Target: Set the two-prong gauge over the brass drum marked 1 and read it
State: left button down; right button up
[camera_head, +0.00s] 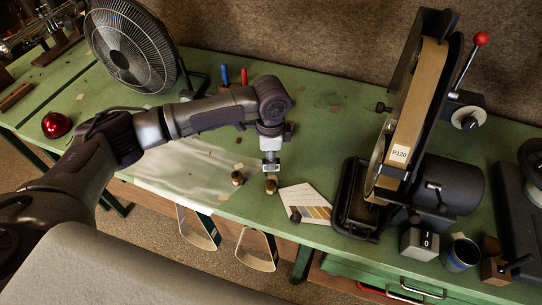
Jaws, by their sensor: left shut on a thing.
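My left gripper (271,152) reaches down over the green bench and is shut on a small pale grey piece (270,166), which looks like the two-prong gauge. Its prongs and any reading are too small to make out. A small brass drum (271,185) stands just below the held piece; I cannot tell whether they touch. A second brass drum (238,178) stands to its left. No number is legible on either drum, so I cannot tell which is marked 1. My right gripper is not in view.
A belt sander (405,130) marked P120 stands to the right, with a fanned card (305,203) before it.

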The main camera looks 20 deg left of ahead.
pick_arm(q)
jog(key=shift+r+p, duration=0.1)
jog(key=shift+p, duration=0.3)
jog(key=shift+f, duration=0.35)
notch_tip(320, 180, down, 2)
jog(key=shift+f+b, duration=0.1)
jog(key=shift+b, duration=0.25)
jog(key=shift+f, duration=0.5)
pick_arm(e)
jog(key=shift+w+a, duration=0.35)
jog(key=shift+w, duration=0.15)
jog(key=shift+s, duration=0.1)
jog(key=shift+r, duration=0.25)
pick_arm(q)
jog(key=shift+p, duration=0.35)
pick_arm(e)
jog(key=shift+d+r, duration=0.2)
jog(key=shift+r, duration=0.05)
